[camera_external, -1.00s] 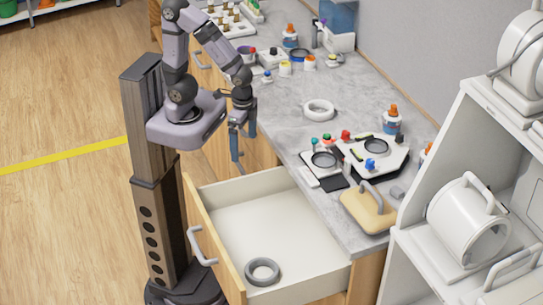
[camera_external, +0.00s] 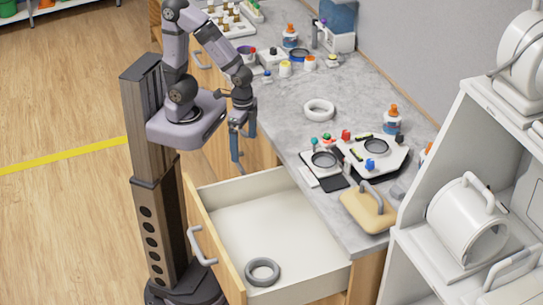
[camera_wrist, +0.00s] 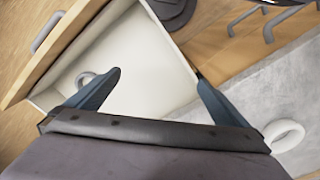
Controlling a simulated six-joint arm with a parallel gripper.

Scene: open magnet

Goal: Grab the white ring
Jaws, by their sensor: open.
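The open drawer (camera_external: 194,205) juts out below the counter. On the countertop (camera_external: 285,130), two dark-ringed devices (camera_external: 378,158) and a tan block with a handle (camera_external: 365,212) stand nearer the front. Small bottles and jars (camera_external: 285,68) stand behind the white ring. A white shelf (camera_external: 420,260) rises at right.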

